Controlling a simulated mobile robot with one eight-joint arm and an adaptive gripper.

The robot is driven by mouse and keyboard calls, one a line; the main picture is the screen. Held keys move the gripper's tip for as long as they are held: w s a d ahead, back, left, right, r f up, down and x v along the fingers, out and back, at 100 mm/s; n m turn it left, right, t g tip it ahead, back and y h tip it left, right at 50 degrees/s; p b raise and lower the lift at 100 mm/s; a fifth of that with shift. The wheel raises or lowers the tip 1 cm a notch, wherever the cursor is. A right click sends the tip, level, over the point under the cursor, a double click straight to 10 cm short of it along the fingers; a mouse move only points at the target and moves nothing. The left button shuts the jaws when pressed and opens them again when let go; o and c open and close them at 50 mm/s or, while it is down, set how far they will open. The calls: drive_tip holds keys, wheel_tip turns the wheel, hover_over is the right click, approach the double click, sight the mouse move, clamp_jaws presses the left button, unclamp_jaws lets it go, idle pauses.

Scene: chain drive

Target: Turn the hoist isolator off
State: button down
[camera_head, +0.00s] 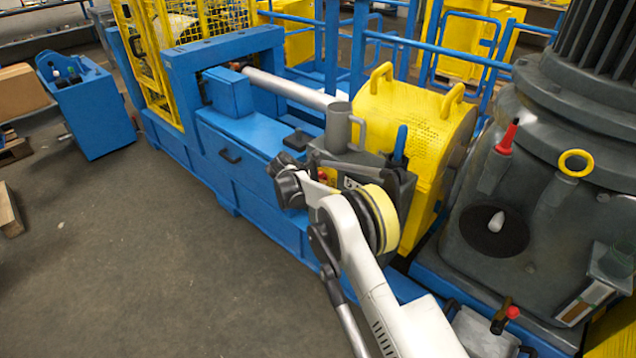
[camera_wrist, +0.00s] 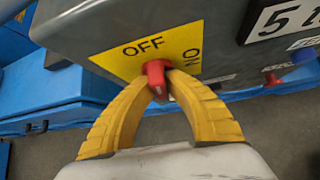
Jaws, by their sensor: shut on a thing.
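The hoist isolator is a red knob (camera_wrist: 157,78) on a yellow plate (camera_wrist: 185,45) marked OFF and ON, on the side of a grey box (camera_wrist: 110,22). In the wrist view my gripper (camera_wrist: 160,88) has its two yellow ribbed fingers closed on the knob from both sides. The knob's grip lies between the OFF and ON words in the picture; its exact setting I cannot tell. In the head view the grey box (camera_head: 406,192) stands by the blue machine, and my arm hides much of its front.
A grey cup (camera_head: 338,128) and a blue-handled tool (camera_head: 400,142) are on the box. A yellow perforated guard (camera_head: 405,115) stands behind it. The blue machine bed (camera_head: 240,140) runs to the left.

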drive_tip(key=shift+w+n+g+h, duration=0.1)
drive_tip(key=shift+n+g+h, duration=0.3)
drive_tip(key=shift+h, duration=0.1)
idle(0.3)
drive_tip(key=c, duration=1.4)
unclamp_jaws()
drive_tip(key=shift+d, duration=0.1)
drive_tip(key=v, duration=1.2)
drive_tip(key=shift+w+r, duration=0.1)
